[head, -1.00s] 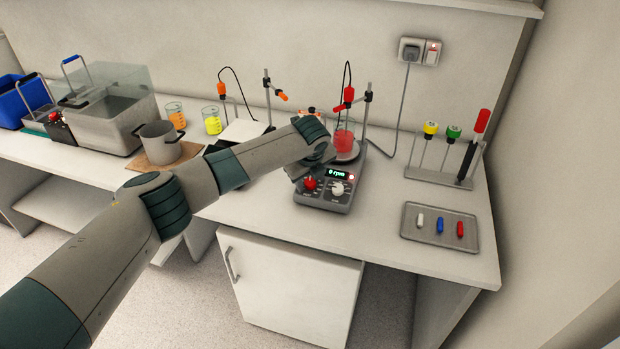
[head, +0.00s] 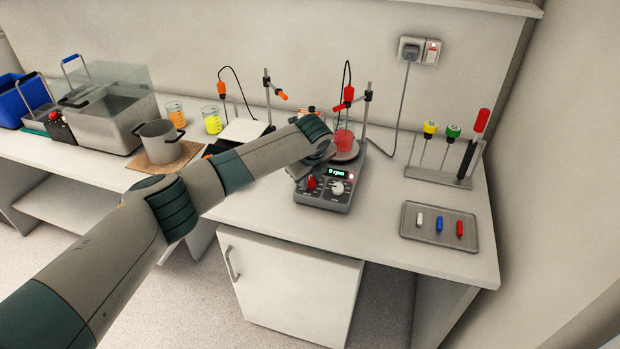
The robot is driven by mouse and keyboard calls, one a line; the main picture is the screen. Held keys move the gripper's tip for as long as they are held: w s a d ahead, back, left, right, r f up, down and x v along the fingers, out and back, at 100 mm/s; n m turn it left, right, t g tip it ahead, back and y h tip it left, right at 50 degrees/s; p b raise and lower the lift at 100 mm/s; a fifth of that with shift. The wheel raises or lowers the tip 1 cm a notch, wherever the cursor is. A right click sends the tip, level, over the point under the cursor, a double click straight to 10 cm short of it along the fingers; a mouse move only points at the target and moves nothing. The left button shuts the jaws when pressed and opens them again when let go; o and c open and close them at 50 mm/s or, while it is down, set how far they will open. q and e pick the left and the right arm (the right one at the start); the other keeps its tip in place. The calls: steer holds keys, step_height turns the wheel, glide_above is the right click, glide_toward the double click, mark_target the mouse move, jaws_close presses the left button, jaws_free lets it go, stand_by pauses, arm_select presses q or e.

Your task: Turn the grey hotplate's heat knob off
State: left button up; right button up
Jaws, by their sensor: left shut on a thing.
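The grey hotplate (head: 325,203) stands on the bench with a beaker of red liquid (head: 343,142) on its top. Its front panel has a red knob (head: 311,183), a white knob (head: 337,188) and a display reading 0 rpm (head: 338,174). My left gripper (head: 308,175) reaches down over the panel's left side and is shut on the red knob, its fingers partly hidden behind the wrist. Which of the knobs is for heat I cannot read from the labels. My right gripper is not in view.
A tray with several small bars (head: 410,234) and a rack of stirrers (head: 430,176) stand to the right. A steel pot (head: 159,148), beakers of orange (head: 176,117) and yellow liquid (head: 212,122) stand left. A cable (head: 402,105) runs to the wall socket.

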arm_select(q)
steer(key=n, duration=0.3)
steer(key=shift+d+r+p, duration=0.1)
steer(key=shift+p, duration=0.3)
steer(key=n, duration=0.3)
steer(key=shift+w+g+y, duration=0.1)
steer(key=shift+g+y, duration=0.2)
steer(key=shift+g, duration=0.1)
steer(key=n+g, duration=0.1)
steer(key=n, duration=0.4)
steer(key=shift+w+p, duration=0.1)
steer(key=shift+p, duration=0.2)
steer(key=n+g+b, duration=0.1)
steer(key=n, duration=0.5)
steer(key=shift+w+n, duration=0.1)
steer(key=shift+n, duration=0.2)
steer(key=n, duration=0.4)
steer(key=shift+n+g+h+b, duration=0.3)
steer(key=shift+n+h, duration=0.1)
steer(key=o, duration=1.1)
steer(key=shift+c, duration=0.2)
